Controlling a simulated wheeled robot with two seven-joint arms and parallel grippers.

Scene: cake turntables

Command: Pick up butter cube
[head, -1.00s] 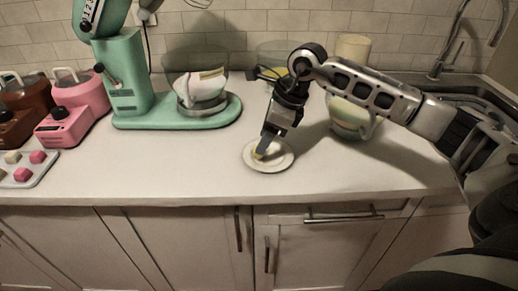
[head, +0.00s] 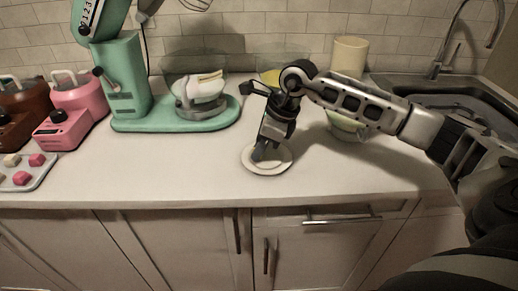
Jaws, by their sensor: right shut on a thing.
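A small pale plate (head: 281,165) lies on the counter. My right gripper (head: 258,156) points down over the plate, its fingertips at the plate's left-centre part. It is shut on the butter cube, which the fingers hide almost wholly from the head camera. I cannot tell whether the cube still touches the plate. My left gripper is not in view.
A teal stand mixer (head: 121,82) with a bowl stands to the left. Pink (head: 72,112) and brown machines and a tray (head: 40,177) of coloured cubes are further left. A glass bowl with yellow contents (head: 270,77) stands behind my gripper. A sink (head: 430,90) is at the right.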

